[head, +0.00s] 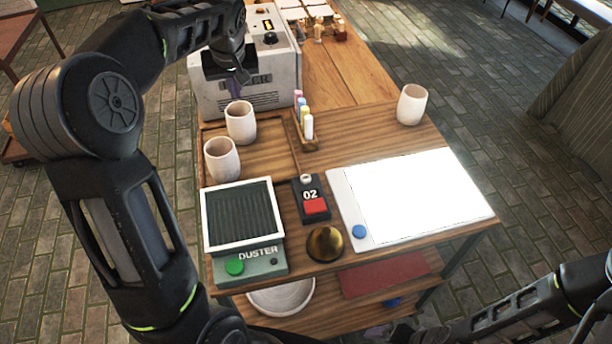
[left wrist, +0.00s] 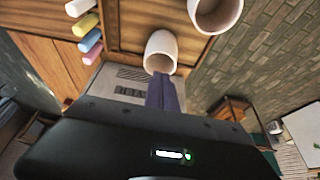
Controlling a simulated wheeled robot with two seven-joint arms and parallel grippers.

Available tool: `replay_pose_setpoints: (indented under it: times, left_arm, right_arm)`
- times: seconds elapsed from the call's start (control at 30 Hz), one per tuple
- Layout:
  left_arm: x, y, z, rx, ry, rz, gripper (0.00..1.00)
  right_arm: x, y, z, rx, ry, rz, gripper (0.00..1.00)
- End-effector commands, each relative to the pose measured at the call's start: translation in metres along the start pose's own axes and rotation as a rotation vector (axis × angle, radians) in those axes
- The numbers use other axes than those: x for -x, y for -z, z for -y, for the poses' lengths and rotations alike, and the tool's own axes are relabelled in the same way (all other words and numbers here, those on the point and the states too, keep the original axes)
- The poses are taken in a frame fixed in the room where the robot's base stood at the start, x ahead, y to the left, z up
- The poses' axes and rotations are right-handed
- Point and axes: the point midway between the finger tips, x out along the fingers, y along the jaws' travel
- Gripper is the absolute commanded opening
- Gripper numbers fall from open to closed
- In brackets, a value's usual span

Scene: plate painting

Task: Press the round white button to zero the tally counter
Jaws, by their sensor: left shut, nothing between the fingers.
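The tally counter (head: 311,199) is a small dark device on the wooden table, reading 02, with a red key on its front part. The round white button (head: 306,179) sits at its far end, uncovered. My left gripper (head: 235,86) is shut and empty, in front of the grey machine's face, beyond the cups and well up and left of the counter. Its fingers also show in the left wrist view (left wrist: 164,92), where the counter is not seen. My right arm enters the head view at bottom right, but its gripper is not in view.
Two cups (head: 240,122) stand on a tray, near a rack of coloured sticks (head: 305,122). The duster box (head: 243,226) is left of the counter, a brass dome (head: 325,243) in front, and a white glowing panel (head: 420,198) right. Another cup (head: 412,104) stands far right.

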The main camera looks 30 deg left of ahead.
Motion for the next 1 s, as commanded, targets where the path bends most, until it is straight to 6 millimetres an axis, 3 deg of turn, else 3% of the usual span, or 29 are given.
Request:
replay_pose_setpoints:
  times: [0.47,0.57,0.7,0.77,0.83,1.0]
  left_arm:
    - [0.0,0.0,0.002,0.002,0.002,0.001,0.0]
    - [-0.001,0.001,0.009,0.015,0.01,0.004,0.0]
    - [-0.001,0.003,0.038,0.061,0.032,0.015,0.0]
    - [-0.004,-0.011,0.048,0.105,0.018,0.059,0.0]
    - [-0.009,-0.037,0.044,0.181,-0.042,0.131,0.0]
    - [-0.008,-0.102,0.001,0.411,-0.243,0.319,0.0]
  right_arm:
    - [0.0,0.0,0.0,0.0,0.0,0.0,0.88]
    - [0.001,0.0,0.001,0.0,0.0,0.0,0.88]
    - [0.006,0.0,0.003,0.0,0.0,0.001,0.88]
    - [0.011,-0.001,0.004,0.001,0.0,0.001,0.88]
    - [0.014,-0.001,0.006,0.001,-0.001,0.002,0.88]
    - [0.022,-0.001,0.008,0.0,-0.003,0.004,0.88]
